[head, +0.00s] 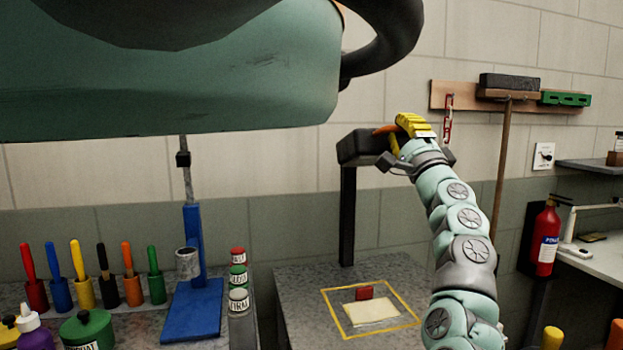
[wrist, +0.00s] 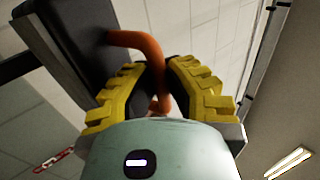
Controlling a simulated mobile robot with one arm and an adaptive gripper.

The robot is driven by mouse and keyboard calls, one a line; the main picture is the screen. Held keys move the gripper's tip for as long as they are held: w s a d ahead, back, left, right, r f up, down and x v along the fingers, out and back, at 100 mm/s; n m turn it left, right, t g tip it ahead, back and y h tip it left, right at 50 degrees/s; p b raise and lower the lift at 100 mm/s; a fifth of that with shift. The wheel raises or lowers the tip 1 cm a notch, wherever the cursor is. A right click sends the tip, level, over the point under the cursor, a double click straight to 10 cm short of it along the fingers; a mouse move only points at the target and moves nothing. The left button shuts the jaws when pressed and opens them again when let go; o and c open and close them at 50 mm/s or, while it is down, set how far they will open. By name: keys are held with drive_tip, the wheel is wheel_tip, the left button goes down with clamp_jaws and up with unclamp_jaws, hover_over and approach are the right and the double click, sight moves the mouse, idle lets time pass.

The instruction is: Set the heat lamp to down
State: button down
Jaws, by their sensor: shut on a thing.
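The heat lamp is a dark box-shaped head (head: 360,147) on a black upright post (head: 347,215), at the centre of the head view. Its dark body (wrist: 75,50) fills the upper left of the wrist view. An orange curved handle (wrist: 135,40) comes out of it. My gripper (head: 402,135) is at the right side of the lamp head. In the wrist view its yellow ridged fingers (wrist: 163,88) are closed around the orange handle. The far end of the handle is partly hidden between the fingers.
Under the lamp, a grey bench (head: 300,300) has a yellow square outline holding a pale sheet (head: 371,312) and a small red block (head: 365,291). A blue stand (head: 193,305) and paint pots are at left. A fire extinguisher (head: 545,240) hangs at right.

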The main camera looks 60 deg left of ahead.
wheel_tip(320, 180, down, 9)
drive_tip(key=d+t+y+b, duration=0.1)
drive_tip(key=b, duration=1.5)
drive_tip(key=shift+d+r, duration=0.15)
drive_tip(key=c, duration=1)
unclamp_jaws()
drive_tip(key=shift+s, duration=0.15)
drive_tip(key=v, duration=1.2)
drive_tip(key=shift+w, duration=0.2)
